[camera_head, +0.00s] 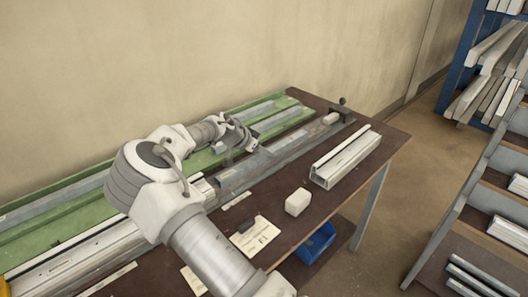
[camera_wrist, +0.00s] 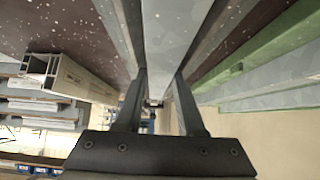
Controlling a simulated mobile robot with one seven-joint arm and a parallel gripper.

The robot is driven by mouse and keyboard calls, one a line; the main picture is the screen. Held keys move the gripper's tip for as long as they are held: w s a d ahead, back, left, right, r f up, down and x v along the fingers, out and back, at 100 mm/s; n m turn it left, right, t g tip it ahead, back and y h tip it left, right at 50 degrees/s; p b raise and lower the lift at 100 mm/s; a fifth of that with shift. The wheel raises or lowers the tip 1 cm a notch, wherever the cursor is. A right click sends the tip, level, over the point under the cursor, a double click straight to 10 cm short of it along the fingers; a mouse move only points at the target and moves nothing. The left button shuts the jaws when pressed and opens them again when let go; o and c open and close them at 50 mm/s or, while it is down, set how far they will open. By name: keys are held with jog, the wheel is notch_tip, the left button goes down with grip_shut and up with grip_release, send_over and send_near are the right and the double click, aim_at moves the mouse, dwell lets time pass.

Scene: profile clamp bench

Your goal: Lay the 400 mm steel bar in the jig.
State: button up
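The jig is a long grey channel (camera_head: 236,178) along the middle of the bench. A grey steel bar (camera_head: 283,148) seems to lie lengthwise in it, though its seating is hard to judge. My gripper (camera_head: 236,152) points down over the left part of the jig. In the wrist view, my gripper's two fingers (camera_wrist: 160,74) stand apart, with the speckled grey bar (camera_wrist: 178,28) running lengthwise between them. The bar looks about as wide as the finger gap. Whether the fingers press on it cannot be seen. My arm hides part of the bench.
A green rack (camera_head: 200,157) with grey bars lies along the wall. A clamp (camera_head: 343,108) stands at the jig's right end. In front are an aluminium profile (camera_head: 345,160), a pale block (camera_head: 298,202) and a paper card (camera_head: 256,235). Shelves (camera_head: 500,190) stand right, past a floor gap.

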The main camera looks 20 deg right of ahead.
jog(key=shift+o, duration=1.4)
jog(key=shift+s+f, duration=0.1)
jog(key=shift+f, duration=0.2)
jog(key=shift+r+p, duration=0.5)
jog(key=shift+p, duration=0.1)
jog(key=v, duration=1.2)
jog(key=s+d+n+g+y, duration=0.2)
jog(key=s+y, duration=0.3)
jog(key=s, duration=0.5)
jog(key=s+a+r+n+t+y, duration=0.1)
jog(key=s+r+n, duration=0.3)
jog(key=s, duration=0.4)
jog(key=s+a+r+n+t+y, duration=0.1)
jog(key=s+a+r+n, duration=0.2)
jog(key=s, duration=0.6)
jog(key=s+a+r+n+t+y, duration=0.1)
jog(key=s+a+r+n+t, duration=0.1)
jog(key=s, duration=0.7)
notch_tip(320, 180, up, 3)
jog(key=a+n, duration=0.1)
jog(key=n, duration=0.1)
jog(key=shift+s+a+r+n+p, duration=0.2)
jog(key=shift+s+r+n+p, duration=0.1)
jog(key=shift+p, duration=0.1)
